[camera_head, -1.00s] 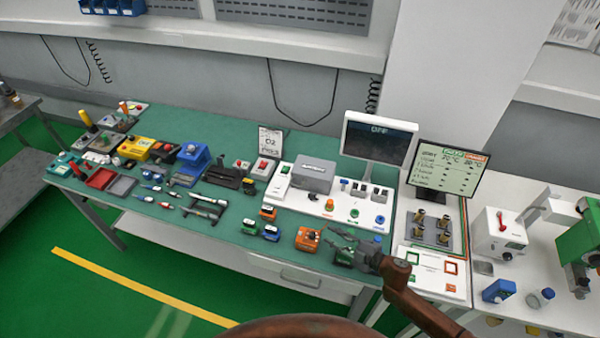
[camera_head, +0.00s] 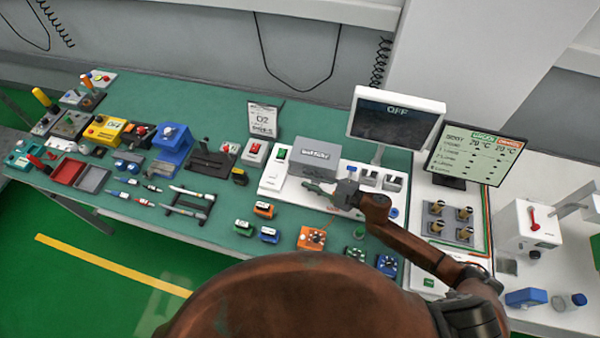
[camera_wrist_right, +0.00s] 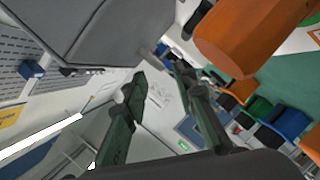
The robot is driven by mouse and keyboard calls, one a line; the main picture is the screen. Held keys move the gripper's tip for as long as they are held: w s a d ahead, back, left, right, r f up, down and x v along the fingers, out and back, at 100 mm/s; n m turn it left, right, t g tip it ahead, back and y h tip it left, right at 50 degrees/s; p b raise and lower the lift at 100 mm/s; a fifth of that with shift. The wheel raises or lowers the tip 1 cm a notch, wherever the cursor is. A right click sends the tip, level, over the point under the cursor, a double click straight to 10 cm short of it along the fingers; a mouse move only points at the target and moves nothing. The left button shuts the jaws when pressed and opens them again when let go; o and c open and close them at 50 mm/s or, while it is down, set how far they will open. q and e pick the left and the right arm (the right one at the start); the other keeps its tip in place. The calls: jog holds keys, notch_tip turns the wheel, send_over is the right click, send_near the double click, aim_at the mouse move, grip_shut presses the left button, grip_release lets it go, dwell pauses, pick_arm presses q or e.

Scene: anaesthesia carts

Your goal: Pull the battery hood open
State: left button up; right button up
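The battery hood is a closed grey box (camera_head: 316,158) with a dark label on its front, on the white panel at the middle of the head view. Its grey underside or side (camera_wrist_right: 90,30) fills the upper left of the right wrist view. My right gripper (camera_head: 320,190) is just in front of the hood's lower front edge. In the right wrist view its two dark green fingers (camera_wrist_right: 162,75) are apart with nothing between them. I cannot tell whether a finger touches the hood. My left gripper is not in view.
An orange knob (camera_wrist_right: 245,35) is close to the right gripper in the wrist view. A green switch (camera_head: 281,155) stands left of the hood, and grey sockets (camera_head: 392,182) stand right. The OFF screen (camera_head: 395,118) rises behind. Small coloured boxes (camera_head: 264,210) sit in front.

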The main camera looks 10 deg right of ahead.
aim_at(300, 175)
jog(key=x, duration=0.3)
jog(key=shift+w+a+f, duration=0.2)
jog(key=shift+w+a, duration=0.2)
jog(key=shift+a, duration=0.2)
jog(key=c, duration=0.5)
grip_shut()
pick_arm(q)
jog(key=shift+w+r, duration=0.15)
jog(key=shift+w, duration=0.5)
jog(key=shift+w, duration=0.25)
pick_arm(e)
jog(key=shift+f, duration=0.15)
